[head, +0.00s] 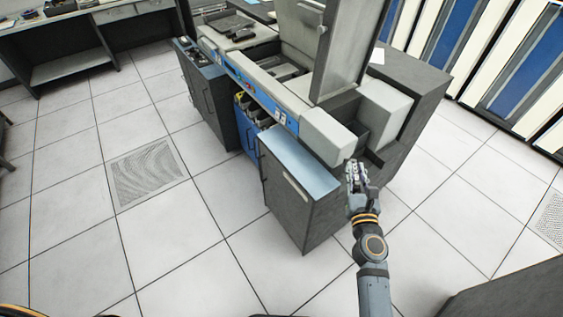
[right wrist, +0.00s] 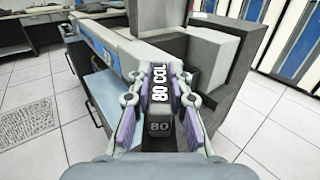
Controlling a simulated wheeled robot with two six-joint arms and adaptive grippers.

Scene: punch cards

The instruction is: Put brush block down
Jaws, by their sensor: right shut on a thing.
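The block is too small to make out clearly there. I cannot tell whether it touches the machine. My left gripper is not in view.
The machine's tall grey lid (head: 322,50) stands open. A low cabinet with a blue-grey top (head: 298,165) stands beside my right gripper. A dark desk (head: 70,70) is at the far left, and blue and white cabinets (head: 520,65) line the right. The tiled floor at left is clear.

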